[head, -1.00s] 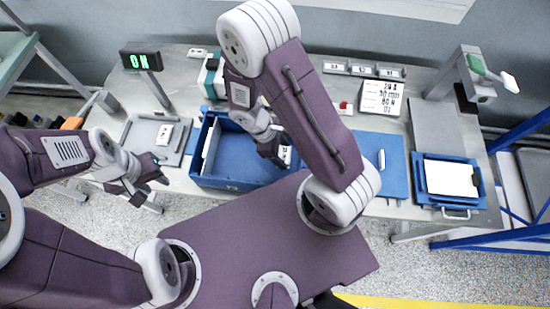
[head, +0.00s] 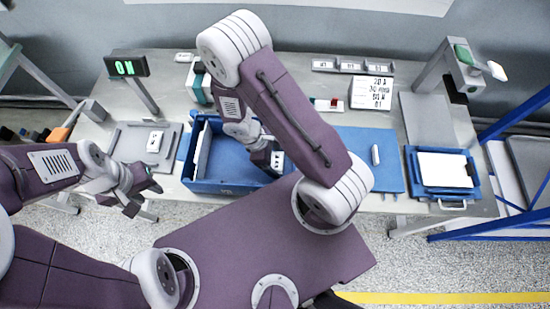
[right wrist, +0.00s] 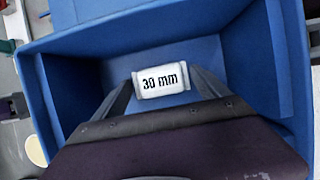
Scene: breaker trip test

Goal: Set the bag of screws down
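The bag of screws is a small white packet marked "30 mm" (right wrist: 161,80) in the right wrist view. It sits between the two dark fingers of my right gripper (right wrist: 162,85), which meet its two ends. In the head view the bag (head: 277,160) shows beside my right gripper (head: 264,156), over the right part of the blue bin (head: 228,187). The bin's blue walls surround the bag in the right wrist view; I cannot tell whether it touches the floor. My left gripper (head: 145,194) is open and empty, left of the bin at the table's front edge.
A grey tray (head: 126,145) with a white device (head: 154,141) lies left of the bin. A blue mat (head: 350,145) lies to its right, then a blue tray with white paper (head: 443,170). A lit display (head: 126,67) stands at the back left.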

